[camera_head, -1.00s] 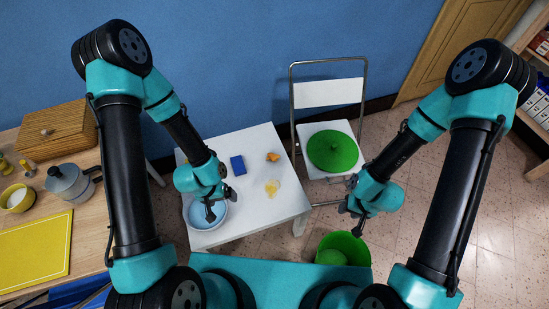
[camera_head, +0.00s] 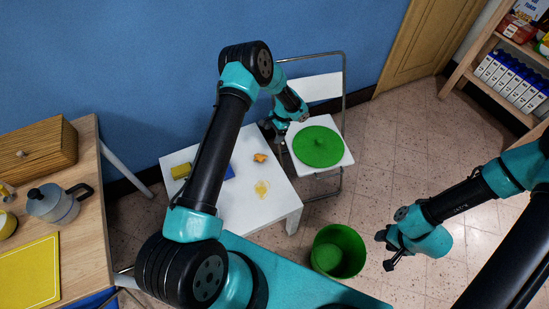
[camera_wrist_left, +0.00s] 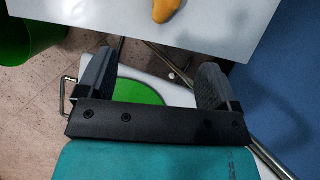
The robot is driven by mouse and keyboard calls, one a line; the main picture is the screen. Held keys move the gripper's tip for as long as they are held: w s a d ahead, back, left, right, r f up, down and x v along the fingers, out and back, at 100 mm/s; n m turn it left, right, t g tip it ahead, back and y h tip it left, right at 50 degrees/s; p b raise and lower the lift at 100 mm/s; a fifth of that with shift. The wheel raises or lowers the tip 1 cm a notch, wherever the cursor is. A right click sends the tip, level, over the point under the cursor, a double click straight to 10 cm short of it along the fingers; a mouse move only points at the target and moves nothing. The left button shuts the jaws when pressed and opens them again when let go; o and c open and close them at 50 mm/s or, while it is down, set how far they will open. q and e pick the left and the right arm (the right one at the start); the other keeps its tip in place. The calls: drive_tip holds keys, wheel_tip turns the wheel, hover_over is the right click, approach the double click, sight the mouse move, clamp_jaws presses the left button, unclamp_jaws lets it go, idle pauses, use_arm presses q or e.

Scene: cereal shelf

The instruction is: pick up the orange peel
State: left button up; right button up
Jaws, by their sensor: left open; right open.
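The orange peel (camera_head: 260,157) is a small orange piece on the white table (camera_head: 283,207), near its right edge. It also shows at the top of the left wrist view (camera_wrist_left: 166,10), cut off by the frame edge. My left gripper (camera_head: 267,131) is just behind the peel, by the table's back right edge and the chair. In the left wrist view its fingers (camera_wrist_left: 156,75) are apart with nothing between them, and the peel lies ahead of them. My right gripper (camera_head: 387,250) is open and empty over the floor, right of the green bin.
A yellow smear (camera_head: 262,189) marks the table in front of the peel. A yellow block (camera_head: 180,171) and a partly hidden blue block (camera_head: 229,172) are also there. A chair with a green round item (camera_head: 318,146) stands right of the table; a green bin (camera_head: 350,238) stands in front.

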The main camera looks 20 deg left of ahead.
use_arm(q)
drive_tip(key=shift+a, duration=0.1)
approach(261, 156)
drive_tip(key=x, duration=0.5)
drive_tip(key=shift+s+f, duration=0.1)
drive_tip(key=shift+f, duration=0.05)
idle(0.3)
drive_tip(key=shift+x, duration=2.6)
drive_tip(key=shift+a, duration=0.1)
